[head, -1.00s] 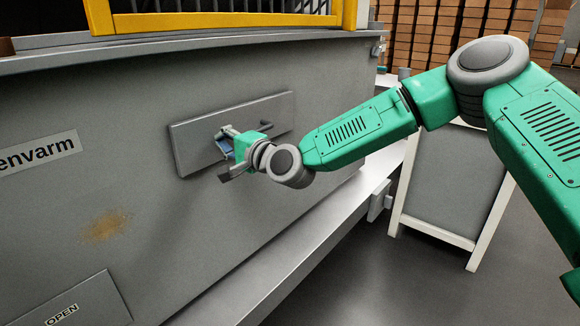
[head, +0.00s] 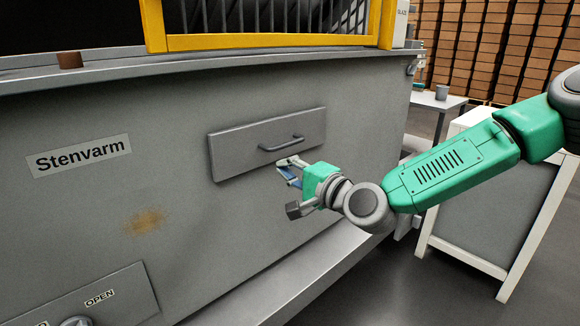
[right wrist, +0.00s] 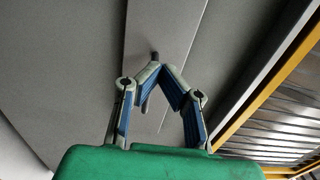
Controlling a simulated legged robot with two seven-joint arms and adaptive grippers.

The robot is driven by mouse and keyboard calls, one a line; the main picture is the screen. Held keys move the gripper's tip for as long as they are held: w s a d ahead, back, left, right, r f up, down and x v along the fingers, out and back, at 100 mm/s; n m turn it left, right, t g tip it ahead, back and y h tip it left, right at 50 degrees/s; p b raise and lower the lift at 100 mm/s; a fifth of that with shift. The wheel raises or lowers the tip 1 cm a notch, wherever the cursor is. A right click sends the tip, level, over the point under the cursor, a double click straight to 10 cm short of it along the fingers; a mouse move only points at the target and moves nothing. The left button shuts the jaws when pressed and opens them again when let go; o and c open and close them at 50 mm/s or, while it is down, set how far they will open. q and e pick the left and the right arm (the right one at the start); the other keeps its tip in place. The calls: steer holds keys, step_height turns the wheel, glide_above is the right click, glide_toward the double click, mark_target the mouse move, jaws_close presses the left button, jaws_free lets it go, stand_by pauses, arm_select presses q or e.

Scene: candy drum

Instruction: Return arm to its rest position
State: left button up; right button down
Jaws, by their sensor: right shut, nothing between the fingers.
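My right arm (head: 440,170) is green and grey and comes in from the right in the head view. Its gripper (head: 287,172) is in front of the machine's grey front, just below the handle (head: 281,144) of a flat rectangular panel (head: 236,152). In the right wrist view the gripper's blue-padded fingers (right wrist: 162,70) meet at their tips, shut with nothing between them. A dark part of the handle (right wrist: 154,56) shows beyond the tips. Whether the gripper touches the machine is hard to tell. My left gripper is not in view.
The grey machine (head: 110,205) carries a "Stenvarm" label (head: 84,153) and a yellow guard frame (head: 265,42) on top. A panel marked OPEN (head: 110,296) with a knob is at lower left. A white-framed stand (head: 480,225) is at right, beside open floor.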

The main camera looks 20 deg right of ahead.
steer(key=s+a+f+n+g+h+p, duration=0.1)
steer(key=s+a+f+n+g+p, duration=0.2)
steer(key=s+f, duration=0.7)
steer(key=s+a+f+n+g, duration=0.1)
steer(key=s+f+n+g, duration=0.45)
steer(key=f, duration=0.65)
arm_select(q)
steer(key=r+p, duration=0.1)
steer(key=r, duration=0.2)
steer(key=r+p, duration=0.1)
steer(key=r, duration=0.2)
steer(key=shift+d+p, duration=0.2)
steer(key=shift+p, duration=0.2)
arm_select(e)
steer(key=s+d+f+n+g+h, duration=0.1)
steer(key=s+d+f+g+h, duration=0.1)
steer(key=s, duration=0.6)
steer(key=s+d+f+n+g+h, duration=0.2)
steer(key=s+d+f+g, duration=0.1)
steer(key=s+d, duration=0.3)
steer(key=s+d+f+n+g+h, duration=0.2)
steer(key=s+d+f, duration=0.2)
steer(key=s, duration=0.7)
steer(key=shift+d, duration=0.25)
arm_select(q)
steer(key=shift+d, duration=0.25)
arm_select(e)
steer(key=shift+d+n+g, duration=0.25)
